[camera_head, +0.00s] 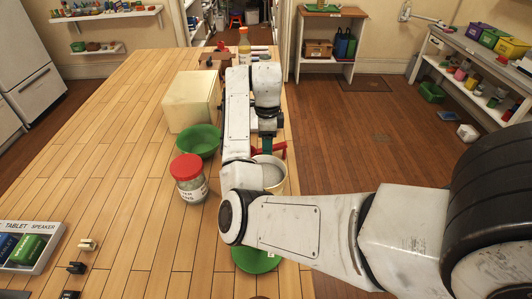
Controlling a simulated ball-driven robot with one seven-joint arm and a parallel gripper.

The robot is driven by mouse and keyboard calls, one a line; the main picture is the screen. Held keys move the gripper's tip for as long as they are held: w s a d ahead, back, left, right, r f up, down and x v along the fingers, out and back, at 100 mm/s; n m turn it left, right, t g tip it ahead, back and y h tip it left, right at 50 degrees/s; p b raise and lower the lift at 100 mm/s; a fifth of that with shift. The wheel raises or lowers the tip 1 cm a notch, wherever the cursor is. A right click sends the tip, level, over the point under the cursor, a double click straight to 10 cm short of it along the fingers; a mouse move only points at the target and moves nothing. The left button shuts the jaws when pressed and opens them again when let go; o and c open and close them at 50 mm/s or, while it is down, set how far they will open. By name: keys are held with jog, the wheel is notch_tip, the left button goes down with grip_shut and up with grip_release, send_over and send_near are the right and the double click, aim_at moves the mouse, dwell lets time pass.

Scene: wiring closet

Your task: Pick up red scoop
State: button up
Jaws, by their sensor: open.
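The red scoop (277,150) shows as a red strip at the back rim of a white tub (279,187). The tub has pale content and stands on the wooden counter, partly hidden by my arm. I cannot tell whether the scoop rests in the tub or just behind it. My gripper (267,146) points down over the scoop, beyond the tub's near rim. Its jaws are open, though the fingertips are small and partly hidden. I cannot tell whether they touch the scoop.
A red-lidded jar (189,184), a green bowl (198,141) and a cream box (189,101) stand left of my arm. A green lid or plate (256,260) lies in front. A bottle (244,46) stands beyond. The counter's left middle is clear.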

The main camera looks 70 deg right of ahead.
jog(key=shift+w+f, duration=0.1)
jog(key=shift+f, duration=1.45)
grip_shut()
